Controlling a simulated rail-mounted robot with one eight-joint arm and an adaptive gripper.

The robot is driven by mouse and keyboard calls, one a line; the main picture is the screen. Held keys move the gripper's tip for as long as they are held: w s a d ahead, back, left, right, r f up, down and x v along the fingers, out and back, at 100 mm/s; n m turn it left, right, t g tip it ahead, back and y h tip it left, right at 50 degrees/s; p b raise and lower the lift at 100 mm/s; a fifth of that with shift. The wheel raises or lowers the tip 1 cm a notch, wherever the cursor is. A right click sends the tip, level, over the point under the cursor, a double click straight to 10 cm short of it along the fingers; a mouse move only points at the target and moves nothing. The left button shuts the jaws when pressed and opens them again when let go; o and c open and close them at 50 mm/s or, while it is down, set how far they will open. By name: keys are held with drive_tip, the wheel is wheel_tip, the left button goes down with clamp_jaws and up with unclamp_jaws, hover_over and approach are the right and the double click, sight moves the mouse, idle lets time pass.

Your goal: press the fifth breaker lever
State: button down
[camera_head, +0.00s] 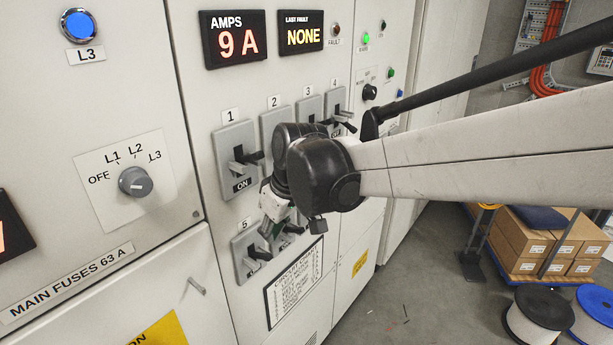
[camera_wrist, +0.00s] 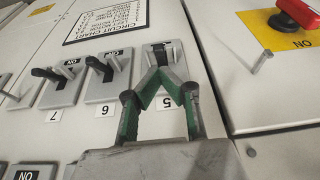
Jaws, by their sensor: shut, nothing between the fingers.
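The fifth breaker is a grey plate (camera_head: 243,265) under the number 5, in the lower row of the cabinet front. In the wrist view, which is upside down, its plate (camera_wrist: 172,83) is above the number 5, and its dark lever (camera_wrist: 160,51) shows just beyond my fingertips. My gripper (camera_wrist: 160,72) has green-sided fingers that meet at the tips, with nothing between them. The tips overlap the plate in the picture; I cannot tell whether they touch the lever. In the head view my wrist hides part of this row.
Breakers 6 (camera_wrist: 104,77) and 7 (camera_wrist: 54,85) stand beside the fifth. A circuit chart (camera_head: 294,285) is right of and below it. The upper row has breaker 1 (camera_head: 233,139) and others. A rotary switch (camera_head: 136,182) and a small door handle (camera_head: 196,287) are left.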

sight(266, 254)
drive_tip(key=shift+x, duration=2.55)
drive_tip(key=shift+s+d+f, duration=0.1)
drive_tip(key=shift+f, duration=0.05)
